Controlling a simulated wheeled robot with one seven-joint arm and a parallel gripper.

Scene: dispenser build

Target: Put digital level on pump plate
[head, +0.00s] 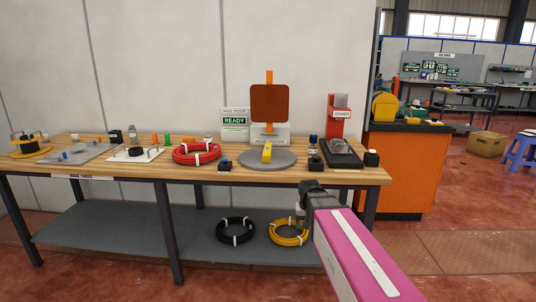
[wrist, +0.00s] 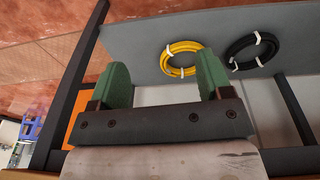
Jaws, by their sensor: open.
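A small yellow block that looks like the digital level (head: 267,152) sits on a round grey disc (head: 284,160) on the workbench, below an orange-brown square panel. A flat grey plate (head: 88,151) with small parts lies at the bench's left. I cannot tell for sure which of these is the pump plate. My gripper (wrist: 164,62) has two green fingers spread apart with nothing between them in the wrist view. In the head view its dark end (head: 303,212) is in front of the bench, below the top's front edge and apart from the yellow block.
A red hose coil (head: 196,153), a small dark block (head: 224,164) and a red-and-black joiner (head: 340,140) stand near the disc. Black (head: 236,231) and yellow (head: 288,232) coils lie on the lower shelf. An orange cabinet (head: 398,172) is right of the bench. Open floor lies in front.

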